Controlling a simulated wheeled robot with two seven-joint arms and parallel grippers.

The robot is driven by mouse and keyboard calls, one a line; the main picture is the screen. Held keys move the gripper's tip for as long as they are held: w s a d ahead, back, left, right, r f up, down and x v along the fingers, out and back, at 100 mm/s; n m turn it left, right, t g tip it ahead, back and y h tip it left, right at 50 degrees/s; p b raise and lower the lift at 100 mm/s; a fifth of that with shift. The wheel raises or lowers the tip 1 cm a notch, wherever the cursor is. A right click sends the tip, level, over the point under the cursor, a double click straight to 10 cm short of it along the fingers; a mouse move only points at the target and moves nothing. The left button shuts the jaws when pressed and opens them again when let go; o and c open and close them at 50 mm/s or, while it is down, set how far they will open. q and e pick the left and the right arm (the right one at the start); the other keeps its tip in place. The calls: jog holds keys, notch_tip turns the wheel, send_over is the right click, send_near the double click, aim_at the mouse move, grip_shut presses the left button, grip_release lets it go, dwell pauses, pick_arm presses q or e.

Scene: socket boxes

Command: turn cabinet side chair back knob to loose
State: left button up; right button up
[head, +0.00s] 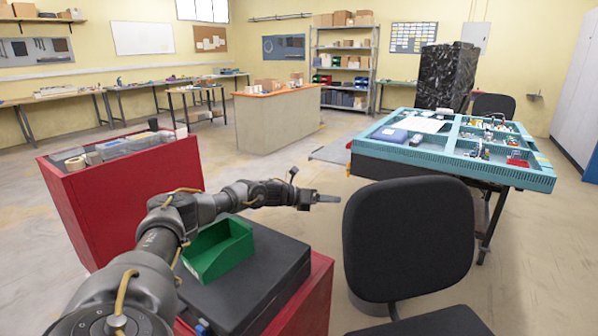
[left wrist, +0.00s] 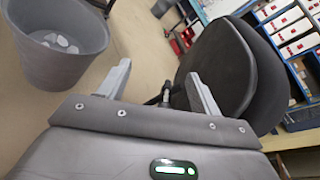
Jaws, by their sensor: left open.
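A black office chair stands in front, its rounded back (head: 408,240) upright and part of its seat (head: 430,322) at the bottom edge. My left gripper (head: 328,198) is just left of this chair back and apart from it. In the left wrist view the gripper (left wrist: 157,70) is open and empty, its two fingers spread. The black chair back (left wrist: 222,68) is beyond the right finger. A small dark piece like a knob or post end (left wrist: 165,93) shows low between the fingers; I cannot tell which it is. My right gripper is not in view.
A red cabinet with a black top (head: 293,289) carries a green bin (head: 218,250) under my left arm. A teal-rimmed table (head: 400,157) with parts stands behind the chair. A grey bucket (left wrist: 55,58) shows in the left wrist view. Open floor lies beyond the gripper.

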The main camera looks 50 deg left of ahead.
pick_arm(q)
jog(key=s+a+r+n+t+y+p, duration=0.1)
jog(key=a+r+n+t+y, duration=0.2)
jog(key=a+r, duration=0.3)
jog(key=a+t, duration=0.1)
jog(key=a, duration=0.3)
jog(key=shift+s+r+y, duration=0.25)
jog(key=shift+s+y, duration=0.1)
jog(key=shift+y, duration=0.05)
jog(key=shift+a, duration=0.1)
jog(key=shift+r, duration=0.1)
